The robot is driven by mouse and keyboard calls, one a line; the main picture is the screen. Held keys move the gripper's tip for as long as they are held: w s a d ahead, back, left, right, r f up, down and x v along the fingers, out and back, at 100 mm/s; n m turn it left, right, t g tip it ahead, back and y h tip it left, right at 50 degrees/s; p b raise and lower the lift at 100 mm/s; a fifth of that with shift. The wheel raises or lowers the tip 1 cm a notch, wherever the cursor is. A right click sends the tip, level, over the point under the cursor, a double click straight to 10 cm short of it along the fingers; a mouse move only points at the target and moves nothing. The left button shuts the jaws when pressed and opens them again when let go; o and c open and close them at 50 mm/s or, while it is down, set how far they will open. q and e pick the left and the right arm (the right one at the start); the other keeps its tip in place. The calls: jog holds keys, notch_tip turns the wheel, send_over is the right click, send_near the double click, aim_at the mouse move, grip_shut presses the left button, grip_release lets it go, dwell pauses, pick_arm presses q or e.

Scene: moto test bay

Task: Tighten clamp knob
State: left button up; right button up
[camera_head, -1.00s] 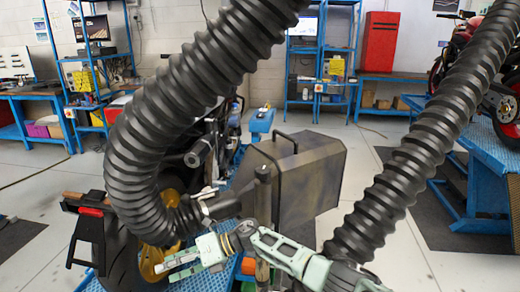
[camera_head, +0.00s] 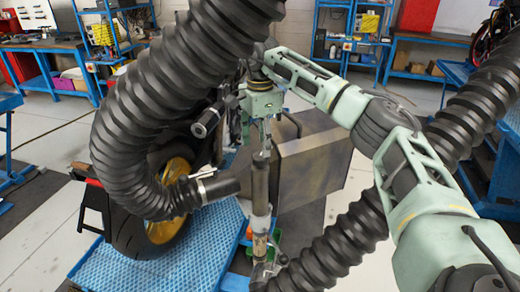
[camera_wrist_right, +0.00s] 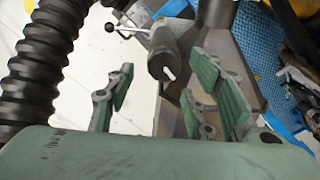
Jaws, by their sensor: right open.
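A grey vertical post (camera_head: 260,182) stands in the middle of the head view, with a pale collar and a joint low on it. My right gripper (camera_head: 256,138) points down at the top of the post, its fingers apart. In the right wrist view my open gripper (camera_wrist_right: 162,88) has the end of a grey cylinder (camera_wrist_right: 166,58) showing between and beyond its fingers. A metal lever with a small black ball knob (camera_wrist_right: 109,27) shows beside that cylinder. I cannot tell whether the fingers touch anything. My left gripper is not in view.
A thick black ribbed hose (camera_head: 135,125) arches down at the left, its nozzle near the post. Another hose (camera_head: 355,228) runs diagonally at the right. A dark metal box (camera_head: 315,165) stands behind the post. A motorcycle wheel (camera_head: 165,215) is at the left over a blue platform (camera_head: 150,265).

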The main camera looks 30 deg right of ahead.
aim_at(261, 157)
jog(key=f, duration=0.3)
jog(key=f+p, duration=0.1)
jog(key=shift+d+f, duration=0.2)
jog(key=shift+d, duration=0.1)
jog(key=shift+a, duration=0.15)
jog(key=shift+f, duration=0.1)
jog(key=c, duration=1.1)
